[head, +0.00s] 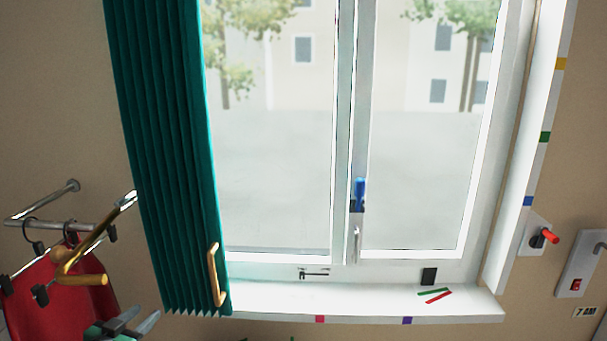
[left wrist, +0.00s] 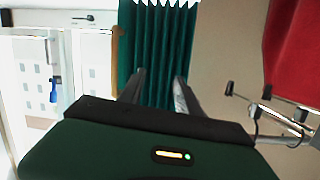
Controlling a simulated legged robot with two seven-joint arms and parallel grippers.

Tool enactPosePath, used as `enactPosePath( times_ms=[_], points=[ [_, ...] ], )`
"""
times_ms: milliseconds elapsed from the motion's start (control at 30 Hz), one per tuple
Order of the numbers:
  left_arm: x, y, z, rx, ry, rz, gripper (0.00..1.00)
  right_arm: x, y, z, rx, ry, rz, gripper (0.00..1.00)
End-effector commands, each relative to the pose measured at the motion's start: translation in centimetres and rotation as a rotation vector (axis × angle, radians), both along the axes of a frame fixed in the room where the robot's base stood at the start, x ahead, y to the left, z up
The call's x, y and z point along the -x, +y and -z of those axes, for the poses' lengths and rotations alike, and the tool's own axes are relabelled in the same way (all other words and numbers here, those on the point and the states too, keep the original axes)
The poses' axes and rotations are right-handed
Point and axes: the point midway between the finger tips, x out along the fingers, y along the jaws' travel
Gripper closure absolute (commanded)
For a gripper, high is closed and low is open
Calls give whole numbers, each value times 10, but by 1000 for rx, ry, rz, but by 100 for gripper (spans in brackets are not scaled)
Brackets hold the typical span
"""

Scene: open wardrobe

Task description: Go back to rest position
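My left gripper (head: 130,323) is at the bottom left of the head view, only partly in frame, below the teal curtain (head: 165,150). In the left wrist view its two grey fingers (left wrist: 158,88) stand apart with the curtain (left wrist: 160,50) behind the gap, and nothing is held between them. My right gripper does not show in either view.
A window (head: 350,130) has a blue handle (head: 360,194) and a white sill (head: 370,302) with small red and green sticks. A red garment (head: 60,300) hangs from a metal rail (head: 45,223) at left, near a brass hook-like handle (head: 82,279). Switches (head: 577,285) are at right.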

Motion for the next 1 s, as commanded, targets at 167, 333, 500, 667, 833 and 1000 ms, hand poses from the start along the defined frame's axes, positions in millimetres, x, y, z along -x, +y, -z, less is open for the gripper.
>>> enactPosePath(
  times_ms=[167,333,500,667,833,1000],
  points=[
    [41,-78,51,-10,329,-169,60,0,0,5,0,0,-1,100],
    [152,-162,111,23,749,-208,60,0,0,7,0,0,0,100],
    [238,-214,138,50,1014,-169,60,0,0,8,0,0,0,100],
    [262,-224,144,63,1090,-151,60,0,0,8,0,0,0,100],
    [262,-222,144,66,1090,-152,60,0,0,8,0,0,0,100],
    [262,-225,143,62,1087,-152,60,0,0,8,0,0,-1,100]
  ],
)
